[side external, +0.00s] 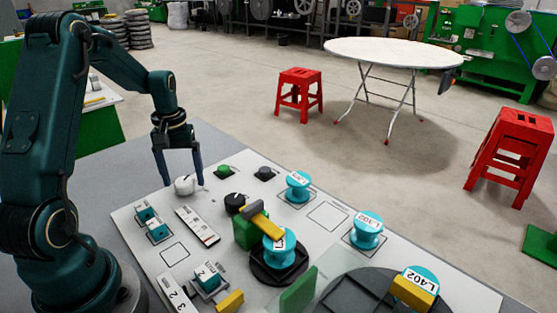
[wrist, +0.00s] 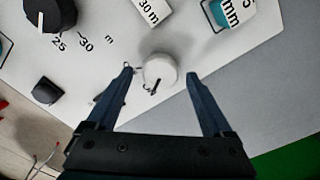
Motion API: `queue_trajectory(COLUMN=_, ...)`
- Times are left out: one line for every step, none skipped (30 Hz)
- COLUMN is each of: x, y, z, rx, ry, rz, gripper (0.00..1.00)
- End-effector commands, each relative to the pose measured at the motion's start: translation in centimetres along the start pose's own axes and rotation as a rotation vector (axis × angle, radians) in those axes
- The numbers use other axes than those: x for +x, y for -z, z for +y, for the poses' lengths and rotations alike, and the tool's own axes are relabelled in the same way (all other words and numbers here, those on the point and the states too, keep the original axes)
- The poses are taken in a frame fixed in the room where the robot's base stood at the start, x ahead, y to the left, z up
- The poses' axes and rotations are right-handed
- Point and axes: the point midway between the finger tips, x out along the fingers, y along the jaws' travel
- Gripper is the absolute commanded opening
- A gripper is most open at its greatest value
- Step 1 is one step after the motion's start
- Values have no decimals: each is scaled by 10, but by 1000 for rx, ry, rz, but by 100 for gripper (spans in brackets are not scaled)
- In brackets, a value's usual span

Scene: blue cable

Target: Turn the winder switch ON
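The winder switch appears to be the white round knob (side external: 184,185) near the far left corner of the white panel (side external: 130,225). In the wrist view the white knob (wrist: 160,69) has a dark pointer mark on its face and small lettering beside it that I cannot read. My gripper (side external: 179,182) points down over the knob. Its two fingers are open, one on each side of the knob, with a visible gap on both sides in the wrist view (wrist: 160,78). I cannot tell the exact height of the fingertips over the panel.
A black dial (side external: 235,203), a green button (side external: 223,170) and a black button (side external: 264,173) are close by. Teal spools (side external: 298,187) and a green block with a yellow-grey bar (side external: 247,232) stand farther right. Small teal pieces (side external: 158,231) sit near my arm.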

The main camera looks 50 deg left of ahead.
Motion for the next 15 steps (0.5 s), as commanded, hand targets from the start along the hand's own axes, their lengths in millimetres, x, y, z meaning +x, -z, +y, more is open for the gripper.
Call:
queue_trajectory(x=0, y=0, z=0, rx=1, ry=0, rz=-1, gripper=85)
queue_trajectory(x=0, y=0, z=0, rx=1, ry=1, rz=-1, gripper=85)
queue_trajectory(x=0, y=0, z=0, rx=1, ry=1, rz=-2, gripper=85)
queue_trajectory(x=0, y=-1, z=0, rx=2, ry=1, rz=-2, gripper=85)
queue_trajectory(x=0, y=-1, z=0, rx=2, ry=1, rz=-3, gripper=85)
queue_trajectory(x=1, y=-1, z=0, rx=2, ry=1, rz=-3, gripper=85)
queue_trajectory(x=0, y=-1, z=0, rx=2, ry=1, rz=-3, gripper=85)
queue_trajectory(x=0, y=-1, z=0, rx=2, ry=1, rz=-3, gripper=85)
queue_trajectory(x=-2, y=0, z=0, rx=2, ry=1, rz=-2, gripper=85)
queue_trajectory(x=-4, y=0, z=0, rx=2, ry=1, rz=0, gripper=85)
queue_trajectory(x=-7, y=0, z=0, rx=2, ry=1, rz=1, gripper=85)
queue_trajectory(x=-12, y=1, z=0, rx=2, ry=1, rz=2, gripper=85)
queue_trajectory(x=-16, y=1, z=0, rx=2, ry=1, rz=2, gripper=85)
queue_trajectory(x=-21, y=1, z=0, rx=2, ry=0, rz=3, gripper=85)
queue_trajectory(x=-27, y=1, z=0, rx=2, ry=0, rz=4, gripper=85)
